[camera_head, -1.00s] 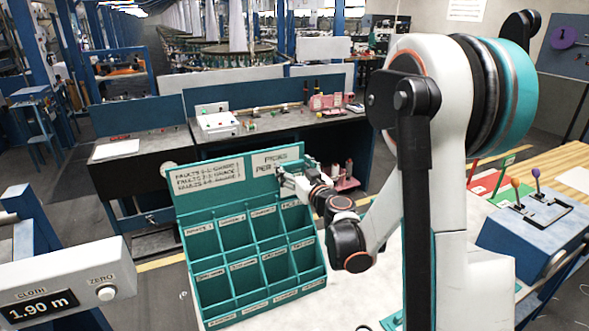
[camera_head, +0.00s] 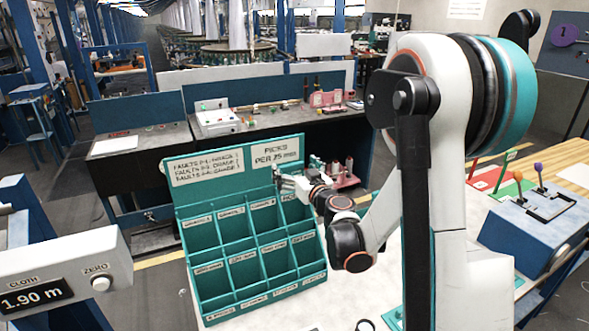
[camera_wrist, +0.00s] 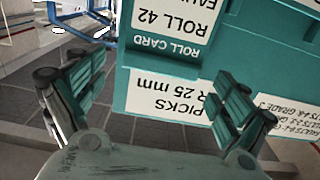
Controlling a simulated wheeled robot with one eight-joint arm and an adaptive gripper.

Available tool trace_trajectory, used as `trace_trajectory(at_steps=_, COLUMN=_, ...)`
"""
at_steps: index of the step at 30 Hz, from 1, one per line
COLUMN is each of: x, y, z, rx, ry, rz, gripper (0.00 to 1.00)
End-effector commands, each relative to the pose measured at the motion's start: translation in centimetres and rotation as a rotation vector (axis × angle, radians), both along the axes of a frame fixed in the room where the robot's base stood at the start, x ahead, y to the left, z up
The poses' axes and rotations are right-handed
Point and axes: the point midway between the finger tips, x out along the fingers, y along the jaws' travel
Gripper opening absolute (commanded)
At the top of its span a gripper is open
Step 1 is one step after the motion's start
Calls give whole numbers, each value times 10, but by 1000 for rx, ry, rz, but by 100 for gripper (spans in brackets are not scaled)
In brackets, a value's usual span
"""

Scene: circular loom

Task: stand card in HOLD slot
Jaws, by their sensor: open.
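The roll card (camera_wrist: 175,48) has a teal band reading ROLL CARD and a white face reading ROLL 42. It shows upside down in the wrist view, in front of the rack's PICKS sign, and its far end is out of frame. My gripper (camera_wrist: 160,78) is open, with its fingers apart on either side of the card's near end. In the head view my gripper (camera_head: 284,178) is at the top right slot of the teal rack (camera_head: 225,212). I cannot clearly read that slot's label, and the card is hard to make out there.
The rack has several labelled slots and a tall back board with signs (camera_head: 207,166). A blue lever box (camera_head: 535,225) stands at the right. A cloth length display (camera_head: 60,275) is at the lower left. The pale table is mostly clear in front of my arm.

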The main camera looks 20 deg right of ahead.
Motion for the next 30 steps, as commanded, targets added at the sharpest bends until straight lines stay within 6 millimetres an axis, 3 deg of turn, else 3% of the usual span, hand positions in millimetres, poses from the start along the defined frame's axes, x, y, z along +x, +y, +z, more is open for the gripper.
trace_trajectory(at_steps=8, x=-8, y=0, z=0, rx=0, ry=0, rz=0, gripper=94)
trace_trajectory(at_steps=21, x=-90, y=0, z=0, rx=0, ry=0, rz=-1, gripper=94)
trace_trajectory(at_steps=30, x=-119, y=0, z=0, rx=0, ry=0, rz=0, gripper=94)
